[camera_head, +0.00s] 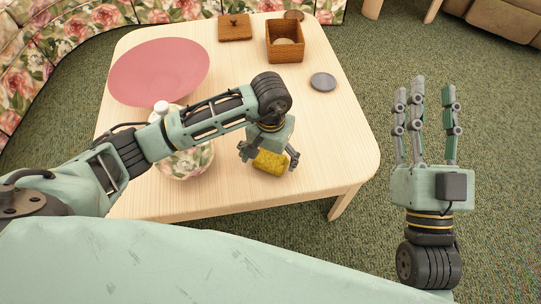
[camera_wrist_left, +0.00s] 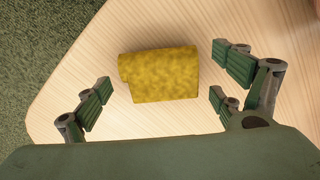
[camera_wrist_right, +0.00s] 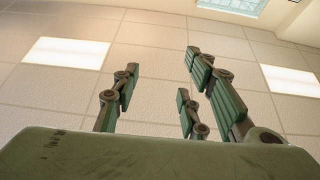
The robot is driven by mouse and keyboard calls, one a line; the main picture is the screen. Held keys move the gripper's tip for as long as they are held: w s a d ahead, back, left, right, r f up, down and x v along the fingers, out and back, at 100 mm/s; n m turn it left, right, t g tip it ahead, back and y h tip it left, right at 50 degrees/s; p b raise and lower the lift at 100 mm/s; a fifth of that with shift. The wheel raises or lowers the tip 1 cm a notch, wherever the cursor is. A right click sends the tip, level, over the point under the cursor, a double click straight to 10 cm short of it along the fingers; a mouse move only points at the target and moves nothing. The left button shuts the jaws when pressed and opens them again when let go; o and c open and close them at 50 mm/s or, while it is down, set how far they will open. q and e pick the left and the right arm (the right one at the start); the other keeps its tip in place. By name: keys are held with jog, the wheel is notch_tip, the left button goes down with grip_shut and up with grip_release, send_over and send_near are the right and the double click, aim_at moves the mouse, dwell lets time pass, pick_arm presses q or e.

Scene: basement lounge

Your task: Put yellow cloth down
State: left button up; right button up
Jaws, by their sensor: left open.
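The yellow cloth (camera_head: 270,162) lies on the light wooden table (camera_head: 330,150), near its front edge. In the left wrist view the folded cloth (camera_wrist_left: 160,75) rests on the wood between the spread fingers, with bare wood showing around it. My left gripper (camera_head: 269,160) is over the cloth, pointing down, with its fingers apart on either side; it is open in the left wrist view (camera_wrist_left: 165,95).
The table's right side is clear.

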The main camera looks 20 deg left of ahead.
aim_at(271, 158)
pick_arm(q)
notch_tip(271, 158, up, 6)
jog(key=shift+p, duration=1.05)
notch_tip(271, 158, up, 6)
jog(key=p, duration=0.1)
pick_arm(e)
notch_tip(271, 158, down, 16)
jog(key=d+g+h, duration=0.2)
jog(key=g+h, duration=0.1)
jog(key=g, duration=0.6)
jog(key=shift+d, duration=0.15)
jog(key=shift+s, duration=0.1)
